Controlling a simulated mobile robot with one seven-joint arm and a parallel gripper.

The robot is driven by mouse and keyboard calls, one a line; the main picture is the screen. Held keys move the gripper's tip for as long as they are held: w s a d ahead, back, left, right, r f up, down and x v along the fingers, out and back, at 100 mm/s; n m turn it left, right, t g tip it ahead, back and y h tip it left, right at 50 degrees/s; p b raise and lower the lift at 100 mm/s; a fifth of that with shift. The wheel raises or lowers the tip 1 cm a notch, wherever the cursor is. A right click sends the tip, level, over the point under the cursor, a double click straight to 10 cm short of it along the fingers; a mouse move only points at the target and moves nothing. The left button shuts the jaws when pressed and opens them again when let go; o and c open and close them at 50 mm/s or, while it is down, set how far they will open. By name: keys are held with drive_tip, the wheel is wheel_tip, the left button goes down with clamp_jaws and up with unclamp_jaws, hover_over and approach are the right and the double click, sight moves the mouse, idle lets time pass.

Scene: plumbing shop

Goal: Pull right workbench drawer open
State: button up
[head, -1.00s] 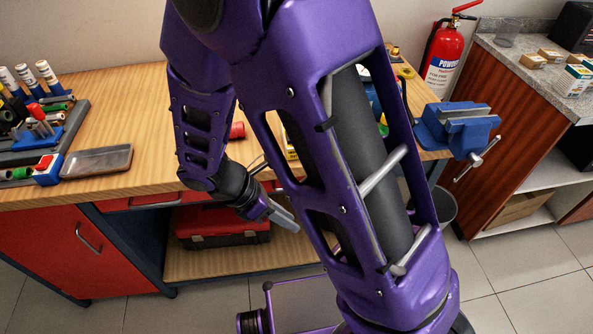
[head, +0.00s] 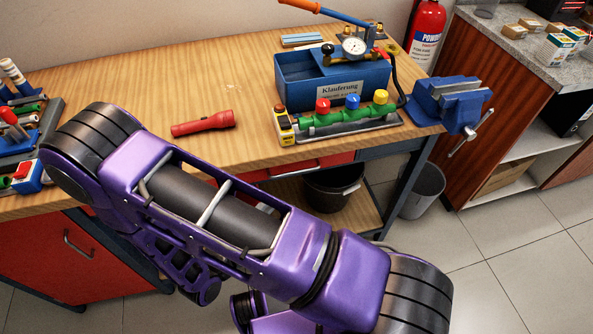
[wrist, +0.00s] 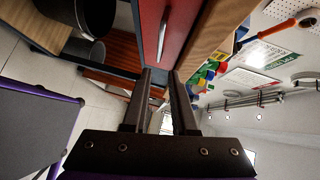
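The right workbench drawer (head: 333,159) is a red front under the wooden top in the head view, with a pale bar handle (head: 294,169). It looks closed. My arm's purple links cover its left side. In the wrist view the red drawer (wrist: 180,14) appears turned on its side, with its handle (wrist: 162,36) ahead of the fingertips. My gripper (wrist: 160,73) has two dark fingers apart with an empty gap between them. The fingertips point toward the drawer front and appear short of the handle. The gripper is hidden in the head view.
The workbench top (head: 225,85) carries a red flashlight (head: 203,123), a blue test pump (head: 330,80), a valve manifold (head: 345,118) and a blue vise (head: 448,103). A black bucket (head: 330,190) stands on the lower shelf. A grey bin (head: 422,190) stands right of the bench.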

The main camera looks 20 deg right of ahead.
sight(297, 172)
drive_tip(key=x, duration=1.5)
drive_tip(key=shift+d, duration=0.1)
drive_tip(key=shift+c, duration=0.3)
clamp_jaws()
idle(0.4)
